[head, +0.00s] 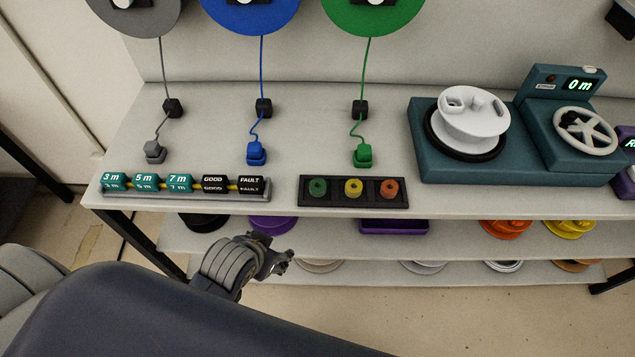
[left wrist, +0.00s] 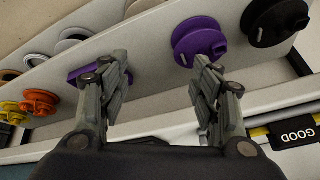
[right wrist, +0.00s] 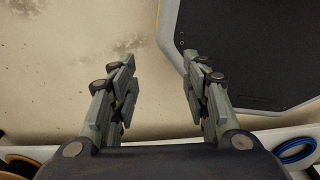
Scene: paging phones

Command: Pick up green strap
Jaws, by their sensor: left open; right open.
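A small green rolled piece (head: 318,187), which looks like the green strap, sits in the left slot of a black tray (head: 345,203) near the table's front edge. A yellow roll (head: 354,188) and an orange-red roll (head: 389,189) sit beside it. My left gripper (head: 284,260) is in front of the table edge, below and left of the tray, apart from it. It shows open and empty in the left wrist view (left wrist: 160,78). My right gripper (right wrist: 160,80) is open and empty over the floor; the head view does not show it.
A rack of tags (head: 185,188) stands left of the tray. A green plug (head: 362,156) on a cord lies behind it. A teal winding machine (head: 520,140) stands at right. Lower shelves hold several spools, including an orange one (head: 505,228).

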